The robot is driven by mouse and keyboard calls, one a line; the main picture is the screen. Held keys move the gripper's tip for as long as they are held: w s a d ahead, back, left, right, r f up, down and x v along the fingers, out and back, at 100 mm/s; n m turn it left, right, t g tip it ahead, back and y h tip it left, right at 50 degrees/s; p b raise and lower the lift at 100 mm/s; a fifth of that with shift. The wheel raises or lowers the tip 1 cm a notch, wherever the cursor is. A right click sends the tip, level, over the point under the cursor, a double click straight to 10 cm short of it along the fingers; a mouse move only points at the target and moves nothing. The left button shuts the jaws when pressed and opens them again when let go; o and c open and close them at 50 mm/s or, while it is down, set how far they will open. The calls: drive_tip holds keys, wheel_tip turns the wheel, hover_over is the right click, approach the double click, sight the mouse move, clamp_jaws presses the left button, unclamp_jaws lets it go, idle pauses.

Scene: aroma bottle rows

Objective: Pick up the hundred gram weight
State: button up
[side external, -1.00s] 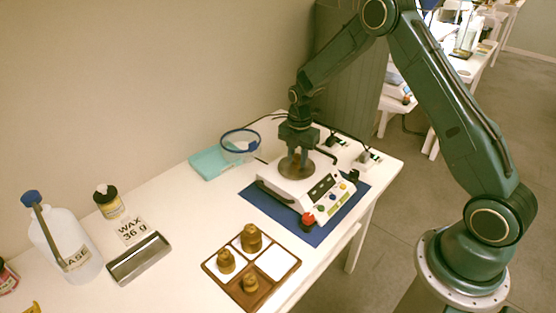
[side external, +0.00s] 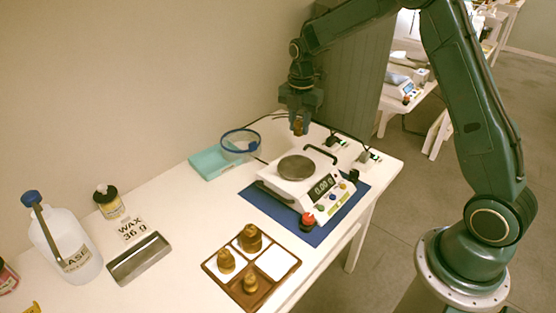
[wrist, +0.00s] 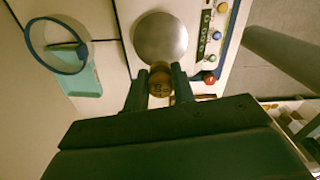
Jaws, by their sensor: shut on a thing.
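My gripper (side external: 299,112) is shut on a small brass weight (side external: 298,126), raised above the scale. In the wrist view the weight (wrist: 159,84) sits between the two fingertips (wrist: 160,88). The scale's round metal pan (side external: 296,168) is bare, and its display (side external: 323,186) appears to read 0.00 g. A wooden tray (side external: 236,293) at the front holds three other brass weights: one at the back (side external: 250,239), one at the left (side external: 226,262) and one at the front (side external: 250,283). The tray's right compartment (side external: 278,262) is empty.
A blue mat (side external: 262,207) lies under the scale.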

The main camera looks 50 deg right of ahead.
sight(299, 121)
wheel_tip(299, 121, up, 8)
drive_tip(key=shift+r, duration=0.25)
idle(0.6)
